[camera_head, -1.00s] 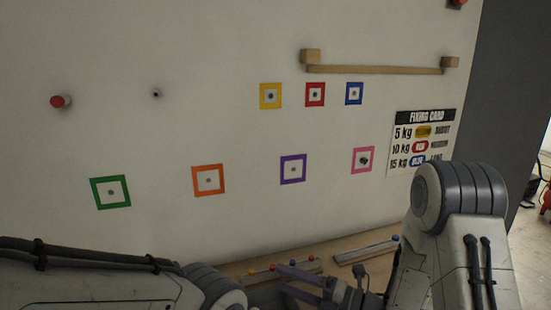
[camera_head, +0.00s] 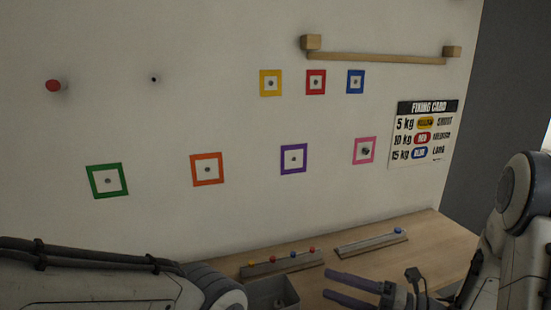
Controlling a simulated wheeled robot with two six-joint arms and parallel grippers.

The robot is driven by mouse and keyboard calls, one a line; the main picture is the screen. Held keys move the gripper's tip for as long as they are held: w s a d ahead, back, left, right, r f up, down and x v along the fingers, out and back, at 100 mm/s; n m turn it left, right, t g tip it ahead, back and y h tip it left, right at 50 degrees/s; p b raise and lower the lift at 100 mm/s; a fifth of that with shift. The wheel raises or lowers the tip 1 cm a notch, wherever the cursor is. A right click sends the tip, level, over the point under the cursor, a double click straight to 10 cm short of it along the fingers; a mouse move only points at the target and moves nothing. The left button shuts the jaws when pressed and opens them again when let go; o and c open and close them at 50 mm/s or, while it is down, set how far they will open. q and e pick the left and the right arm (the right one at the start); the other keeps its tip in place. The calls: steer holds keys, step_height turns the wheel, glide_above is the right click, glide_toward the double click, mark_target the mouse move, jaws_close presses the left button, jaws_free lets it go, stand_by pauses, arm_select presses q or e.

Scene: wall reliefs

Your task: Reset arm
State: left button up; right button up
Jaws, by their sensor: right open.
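My right gripper (camera_head: 330,284) is at the bottom of the view, with its two fingers apart, pointing left and holding nothing. It is above the wooden table, close to the right of a grey bin (camera_head: 273,292). My right arm comes in from the right edge. My left arm (camera_head: 110,285) lies along the bottom left, and its gripper is out of view.
A rack (camera_head: 270,268) with several coloured pegs and a second rack (camera_head: 370,244) with a blue peg stand on the table (camera_head: 440,245). The wall has coloured square frames, a wooden rail (camera_head: 375,58) and a fixing card (camera_head: 423,132).

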steer(key=w+a+f+m+h, duration=0.35)
steer(key=w+m+h, duration=0.35)
steer(key=m+h, duration=0.35)
steer(key=s+a+m+g+h, duration=0.2)
steer(key=s+m+g, duration=0.2)
steer(key=s, duration=0.9)
steer(key=s+a+m+g+h, duration=0.2)
steer(key=s+m+g, duration=0.2)
steer(key=s+m, duration=0.6)
steer(key=s, duration=0.3)
steer(key=shift+s+r, duration=0.25)
steer(key=shift+r, duration=0.05)
